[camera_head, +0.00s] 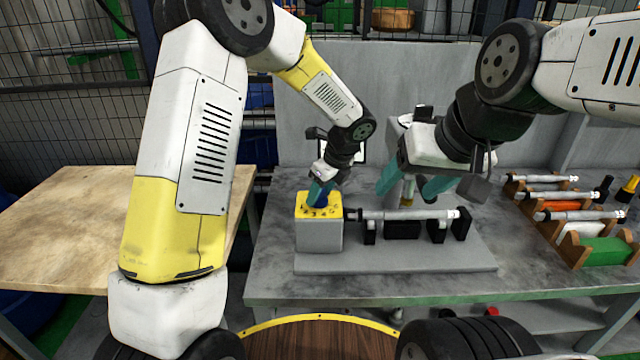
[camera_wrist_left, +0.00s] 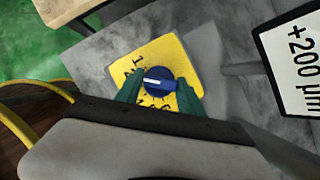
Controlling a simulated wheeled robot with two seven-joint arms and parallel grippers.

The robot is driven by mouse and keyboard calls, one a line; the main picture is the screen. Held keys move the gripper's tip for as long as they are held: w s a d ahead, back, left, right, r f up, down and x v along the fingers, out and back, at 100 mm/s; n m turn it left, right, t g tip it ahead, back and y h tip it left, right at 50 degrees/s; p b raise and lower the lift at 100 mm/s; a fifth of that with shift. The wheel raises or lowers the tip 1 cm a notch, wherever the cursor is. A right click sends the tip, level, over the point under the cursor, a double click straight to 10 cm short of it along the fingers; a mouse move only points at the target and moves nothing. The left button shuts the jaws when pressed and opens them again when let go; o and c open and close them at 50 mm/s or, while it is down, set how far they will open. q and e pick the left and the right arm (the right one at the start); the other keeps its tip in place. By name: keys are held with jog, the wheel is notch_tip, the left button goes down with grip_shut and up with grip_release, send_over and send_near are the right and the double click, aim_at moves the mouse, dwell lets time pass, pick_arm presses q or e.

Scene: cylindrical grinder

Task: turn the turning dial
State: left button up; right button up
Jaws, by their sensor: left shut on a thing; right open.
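The turning dial is a round blue knob with a white pointer line, set on a yellow plate with black marks; it shows in the left wrist view (camera_wrist_left: 158,82). In the head view the yellow plate (camera_head: 308,211) tops a grey box at the left end of the grinder (camera_head: 400,258), and the dial (camera_head: 323,201) is partly covered by my fingers. My left gripper (camera_head: 320,192) points down, its teal fingers shut on the dial from two sides, as the left wrist view (camera_wrist_left: 157,95) also shows. My right gripper (camera_head: 408,190) is open and empty above the grinder's cylinder.
A metal cylinder (camera_head: 408,214) lies across black supports right of the dial box. A sign reading "+200 µm" (camera_wrist_left: 297,62) is beside the dial. A bare wooden table (camera_head: 60,235) is at left.

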pick_arm(q)
jog(key=shift+w+d+n+g+y, duration=0.15)
jog(key=shift+n+g, duration=0.25)
jog(key=shift+n, duration=0.85)
jog(key=shift+s+n+g+y, duration=0.1)
jog(key=shift+n+g+y, duration=0.25)
jog(key=shift+n, duration=0.9)
jog(key=o, duration=1.3)
jog(key=v, duration=0.7)
jog(key=shift+d+r, duration=0.1)
jog(key=shift+r, duration=0.35)
